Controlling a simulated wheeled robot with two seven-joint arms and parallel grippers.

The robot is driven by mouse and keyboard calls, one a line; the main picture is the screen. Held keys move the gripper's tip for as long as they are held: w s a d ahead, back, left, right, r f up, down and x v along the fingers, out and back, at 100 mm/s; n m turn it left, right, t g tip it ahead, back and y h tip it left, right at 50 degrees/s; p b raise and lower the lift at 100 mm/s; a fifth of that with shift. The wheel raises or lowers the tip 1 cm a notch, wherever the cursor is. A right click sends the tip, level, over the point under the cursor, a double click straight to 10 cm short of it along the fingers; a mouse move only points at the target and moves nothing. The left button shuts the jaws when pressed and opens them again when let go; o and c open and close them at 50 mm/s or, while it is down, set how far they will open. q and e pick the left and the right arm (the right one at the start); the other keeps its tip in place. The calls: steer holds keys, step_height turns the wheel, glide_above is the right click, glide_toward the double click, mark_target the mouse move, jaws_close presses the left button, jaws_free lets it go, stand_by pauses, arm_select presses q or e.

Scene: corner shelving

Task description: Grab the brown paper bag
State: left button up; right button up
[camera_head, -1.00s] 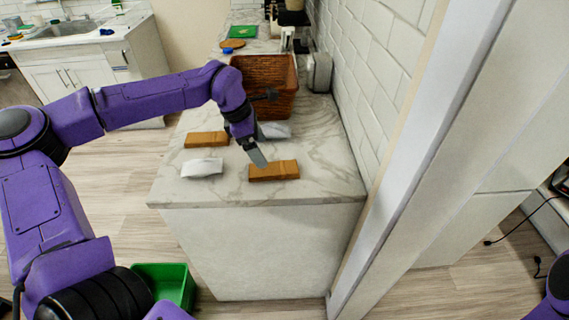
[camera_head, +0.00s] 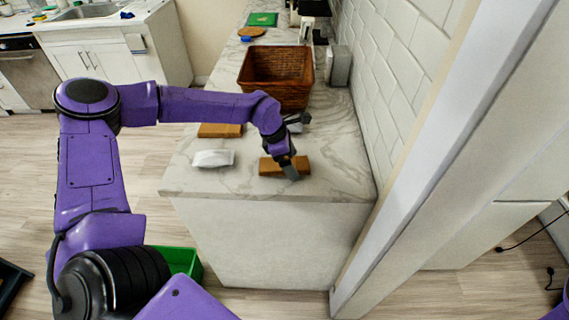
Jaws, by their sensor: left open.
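Two brown paper bags lie flat on the marble counter. The nearer brown bag (camera_head: 269,167) is near the counter's front edge, and the other brown bag (camera_head: 219,130) lies farther back and left, partly behind my arm. My left gripper (camera_head: 288,170) points down at the nearer bag, with a finger in front of its near side. The left gripper is open; I cannot tell whether it touches the bag. My right gripper is out of the picture.
A white packet (camera_head: 213,158) lies left of the nearer bag, and another pale packet (camera_head: 294,127) is partly hidden behind my wrist. A wicker basket (camera_head: 275,68) stands farther back. The tiled wall (camera_head: 405,80) bounds the counter on the right. A green bin (camera_head: 184,262) is on the floor.

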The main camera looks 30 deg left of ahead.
arm_select(q)
steer(key=shift+f, duration=0.1)
steer(key=c, duration=1.1)
steer(key=shift+c, duration=0.2)
